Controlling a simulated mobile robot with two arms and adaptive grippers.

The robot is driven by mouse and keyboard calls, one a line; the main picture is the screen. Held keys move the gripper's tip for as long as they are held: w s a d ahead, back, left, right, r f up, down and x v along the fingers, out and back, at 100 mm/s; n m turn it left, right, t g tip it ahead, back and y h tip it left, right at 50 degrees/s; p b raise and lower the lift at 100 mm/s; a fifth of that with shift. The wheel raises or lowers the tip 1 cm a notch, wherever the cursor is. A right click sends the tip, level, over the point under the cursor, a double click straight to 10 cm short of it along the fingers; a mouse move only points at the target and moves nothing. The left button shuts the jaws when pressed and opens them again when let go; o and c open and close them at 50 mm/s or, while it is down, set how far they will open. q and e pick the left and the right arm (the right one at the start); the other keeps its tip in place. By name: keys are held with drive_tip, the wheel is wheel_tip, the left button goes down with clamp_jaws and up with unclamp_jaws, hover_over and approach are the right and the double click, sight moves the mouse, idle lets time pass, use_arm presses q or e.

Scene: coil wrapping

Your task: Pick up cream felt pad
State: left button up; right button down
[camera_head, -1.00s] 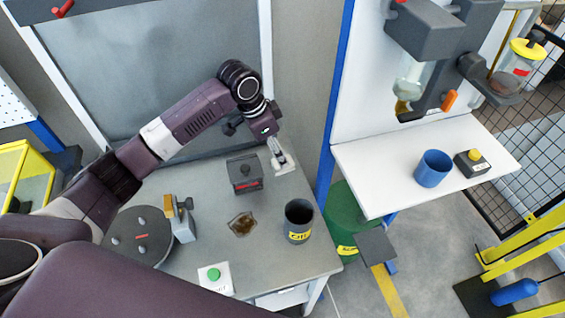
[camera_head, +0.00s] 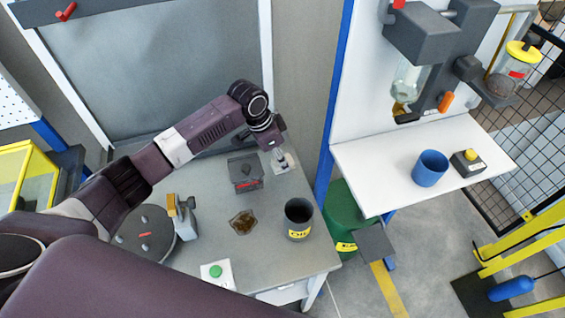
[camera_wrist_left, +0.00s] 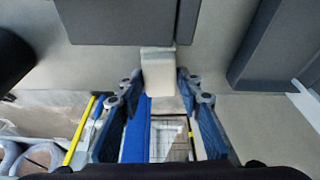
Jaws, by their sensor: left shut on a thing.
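The cream felt pad (camera_wrist_left: 158,72) is a small pale block between the blue fingertips of my left gripper in the left wrist view. My left gripper (camera_wrist_left: 157,92) is shut on it. In the head view my left gripper (camera_head: 280,158) points down at the back right corner of the grey table (camera_head: 215,262). A pale patch (camera_head: 291,164) shows around its fingertips there; I cannot tell how much of it is the pad. Whether the pad touches the table is unclear. My right gripper is out of view.
A dark grey box (camera_head: 246,181) stands just left of my left gripper. A dark oil cup (camera_head: 298,228), a brown patch (camera_head: 242,222), a green button box (camera_head: 217,275) and a round plate with pegs (camera_head: 140,248) are also on the table. A wall rises behind.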

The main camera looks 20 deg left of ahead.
use_arm(q)
drive_tip(key=shift+r, duration=0.2)
drive_tip(key=shift+c, duration=0.3)
wheel_tip(320, 180, up, 20)
drive_tip(key=b, duration=0.3)
drive_tip(key=shift+b, duration=0.3)
drive_tip(key=shift+f, duration=0.15)
drive_tip(key=o, duration=0.4)
drive_tip(key=c, duration=0.3)
